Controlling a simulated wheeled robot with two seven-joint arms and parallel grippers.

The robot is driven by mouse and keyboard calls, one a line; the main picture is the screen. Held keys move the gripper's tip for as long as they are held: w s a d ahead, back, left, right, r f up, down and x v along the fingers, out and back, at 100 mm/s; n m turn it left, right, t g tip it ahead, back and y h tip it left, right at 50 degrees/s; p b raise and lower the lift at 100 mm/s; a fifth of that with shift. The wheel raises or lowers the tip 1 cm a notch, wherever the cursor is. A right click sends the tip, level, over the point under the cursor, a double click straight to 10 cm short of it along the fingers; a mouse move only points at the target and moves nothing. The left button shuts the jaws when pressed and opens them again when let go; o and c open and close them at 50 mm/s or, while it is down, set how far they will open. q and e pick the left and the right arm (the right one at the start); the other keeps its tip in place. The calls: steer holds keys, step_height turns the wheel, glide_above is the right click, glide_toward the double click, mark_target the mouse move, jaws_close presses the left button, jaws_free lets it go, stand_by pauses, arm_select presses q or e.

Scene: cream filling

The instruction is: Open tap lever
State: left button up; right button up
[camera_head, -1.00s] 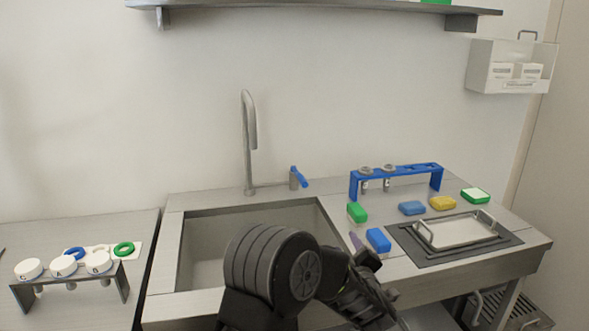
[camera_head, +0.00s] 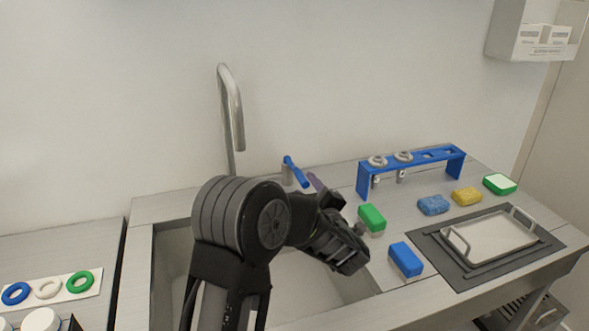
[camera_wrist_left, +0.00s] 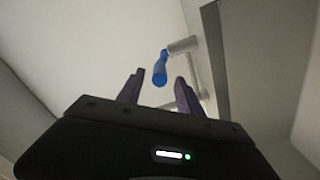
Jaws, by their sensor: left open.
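The blue tap lever (camera_head: 296,172) sits on a short grey post right of the steel tap spout (camera_head: 231,110), behind the sink. My left gripper (camera_head: 316,184) is just right of the lever and close to it in the head view; only a purple fingertip shows clearly there. In the left wrist view the lever (camera_wrist_left: 160,68) appears between and beyond the two purple fingers of my left gripper (camera_wrist_left: 158,85), which are apart and empty. My right gripper is in neither view.
A blue rack (camera_head: 410,165) stands right of the tap. Green (camera_head: 372,218) and blue (camera_head: 405,259) sponges lie near my arm. A metal tray (camera_head: 495,236) is at the right. The sink basin (camera_head: 170,270) lies below my left arm.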

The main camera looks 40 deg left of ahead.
mark_target(298, 170)
arm_select(q)
steer(key=shift+d+r, duration=0.1)
steer(key=shift+p+x, duration=0.75)
steer(key=shift+x, duration=3.15)
steer(key=shift+c, duration=0.2)
jaws_close()
